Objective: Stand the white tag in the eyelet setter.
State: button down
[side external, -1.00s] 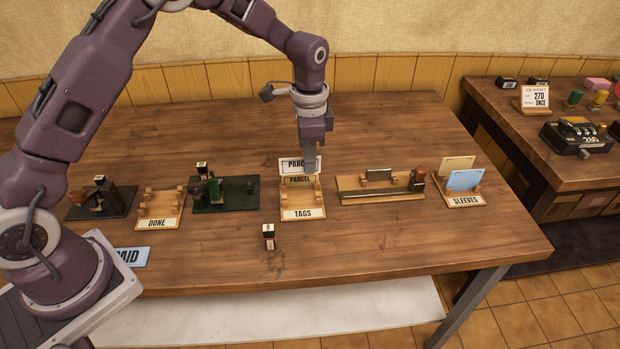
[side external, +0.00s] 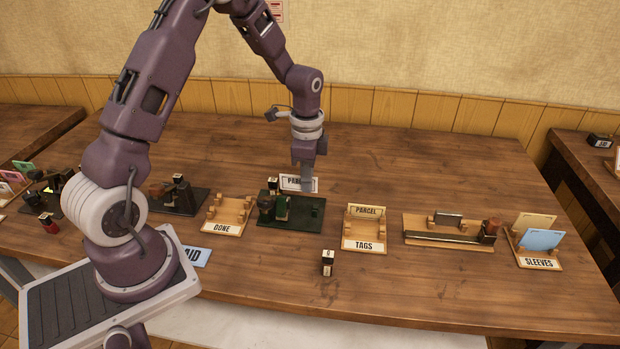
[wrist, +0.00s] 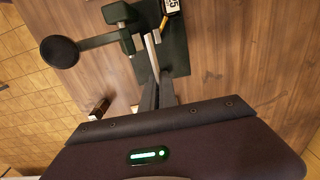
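The white tag (side external: 291,184), with dark lettering, is upright in my gripper (side external: 306,184). In the wrist view it shows edge-on as a thin pale strip (wrist: 153,50) at the tips of my gripper's fingers (wrist: 158,92). My gripper is shut on it. Just below and in front in the side view is a press with a dark green base (side external: 309,217), likely the eyelet setter. Its body, lever and round black knob (wrist: 58,52) show in the wrist view. I cannot tell whether the tag touches the press.
The TAGS rack (side external: 364,246), right of the green press, holds a tan PARCEL tag (side external: 366,210). The DONE rack (side external: 222,229) at left looks empty. A black press (side external: 178,196) stands farther left. A small stamp (side external: 327,262) stands in front. A wooden fixture (side external: 450,243) and SLEEVES rack (side external: 540,263) are right.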

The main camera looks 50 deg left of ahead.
jog(key=shift+f, duration=2.75)
jog(key=c, duration=1)
grip_release()
jog(key=shift+c, duration=0.2)
jog(key=shift+r, duration=3.55)
